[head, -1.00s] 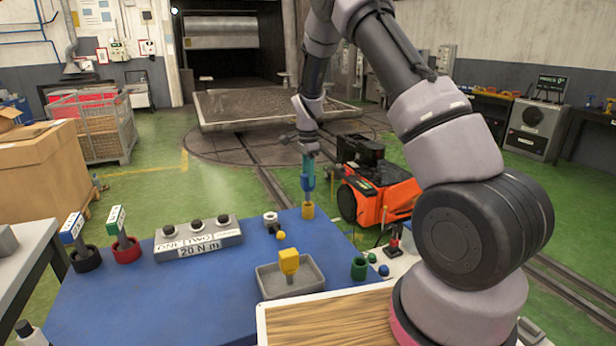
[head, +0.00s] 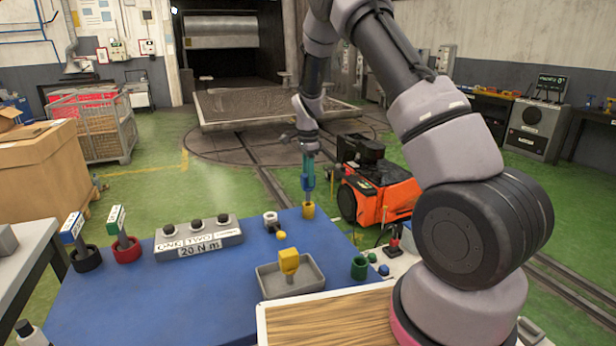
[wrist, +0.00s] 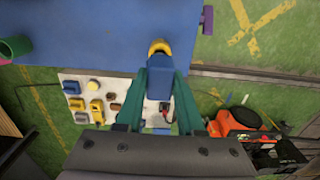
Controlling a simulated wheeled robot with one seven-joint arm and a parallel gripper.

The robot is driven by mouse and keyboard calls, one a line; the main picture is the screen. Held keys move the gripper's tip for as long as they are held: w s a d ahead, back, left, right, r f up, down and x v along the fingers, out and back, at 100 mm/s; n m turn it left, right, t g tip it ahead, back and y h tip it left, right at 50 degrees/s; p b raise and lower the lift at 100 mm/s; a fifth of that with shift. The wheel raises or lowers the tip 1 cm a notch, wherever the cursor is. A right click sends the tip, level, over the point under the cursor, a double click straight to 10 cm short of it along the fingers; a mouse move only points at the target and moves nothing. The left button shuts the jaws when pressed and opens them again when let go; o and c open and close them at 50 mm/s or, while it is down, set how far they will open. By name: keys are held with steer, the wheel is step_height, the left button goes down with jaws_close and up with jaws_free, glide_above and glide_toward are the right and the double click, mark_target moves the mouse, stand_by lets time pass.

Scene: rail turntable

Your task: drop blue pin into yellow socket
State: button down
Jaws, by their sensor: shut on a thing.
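The blue pin (wrist: 159,78) is held upright between the teal fingers of my gripper (head: 308,172). The yellow socket (head: 308,211) stands near the far right corner of the blue table top. The pin is directly above the socket, and its lower end is at or just inside the rim; I cannot tell how deep. In the wrist view the socket (wrist: 159,47) shows as a yellow arc beyond the pin's end, partly hidden by the pin. My gripper is shut on the pin.
A grey tray (head: 268,284) with a yellow-headed piece (head: 289,262) stands nearer on the table. A white ring-shaped piece (head: 271,219) and a yellow ball (head: 281,235) are left of the socket. A green socket (head: 359,268) is at the right edge. An orange cart (head: 385,200) stands beyond.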

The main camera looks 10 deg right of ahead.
mark_target(308, 190)
steer(key=shift+f, duration=2.8)
steer(key=shift+c, duration=2.2)
jaws_free()
step_height(308, 190, up, 11)
steer(key=shift+f, duration=0.1)
